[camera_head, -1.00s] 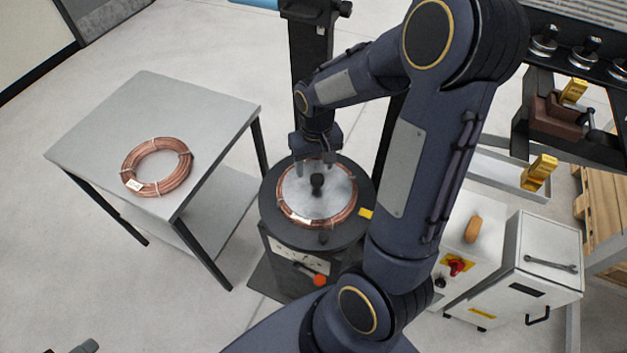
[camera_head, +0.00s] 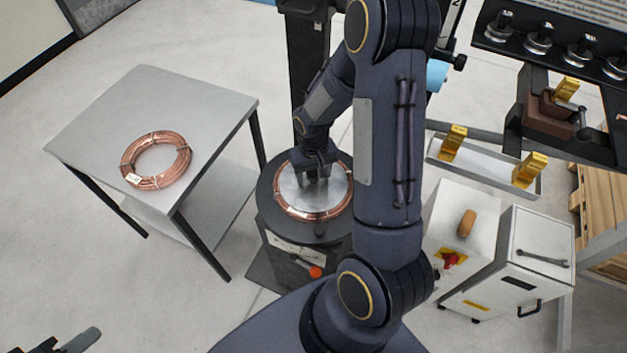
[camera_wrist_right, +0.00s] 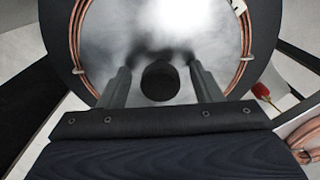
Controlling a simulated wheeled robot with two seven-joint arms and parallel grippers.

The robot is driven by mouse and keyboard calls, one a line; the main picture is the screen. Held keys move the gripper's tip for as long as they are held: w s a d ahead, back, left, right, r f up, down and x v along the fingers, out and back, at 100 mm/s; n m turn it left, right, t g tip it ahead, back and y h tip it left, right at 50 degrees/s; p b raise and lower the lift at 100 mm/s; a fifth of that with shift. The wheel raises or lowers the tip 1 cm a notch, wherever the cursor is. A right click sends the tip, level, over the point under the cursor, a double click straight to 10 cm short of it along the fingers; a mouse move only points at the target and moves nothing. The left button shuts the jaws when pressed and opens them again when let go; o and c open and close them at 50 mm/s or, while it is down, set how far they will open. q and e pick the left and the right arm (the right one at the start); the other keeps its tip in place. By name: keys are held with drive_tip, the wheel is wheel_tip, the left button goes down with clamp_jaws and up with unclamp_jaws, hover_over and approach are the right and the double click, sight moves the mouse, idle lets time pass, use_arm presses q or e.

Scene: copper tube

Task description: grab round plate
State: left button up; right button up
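The round plate (camera_head: 296,190) is a shiny grey metal disc lying inside a copper coil on a black round stand. In the right wrist view the plate (camera_wrist_right: 150,35) fills the upper middle, with a black central knob (camera_wrist_right: 160,80). My right gripper (camera_head: 313,180) is over the plate's middle and mostly hides the knob in the head view. In the right wrist view its two fingers (camera_wrist_right: 158,88) stand open, one on each side of the knob, with gaps to it. Part of my left gripper (camera_head: 72,345) shows at the bottom left corner; its fingertips are unclear.
A grey table (camera_head: 100,120) on the left bears another copper coil (camera_head: 178,158). The black stand (camera_head: 290,262) has an orange knob (camera_head: 315,271) in front. White cabinets (camera_head: 520,255) and a rack with gold blocks (camera_head: 529,170) are on the right.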

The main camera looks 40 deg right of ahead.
clamp_jaws()
drive_tip(key=shift+r, duration=0.1)
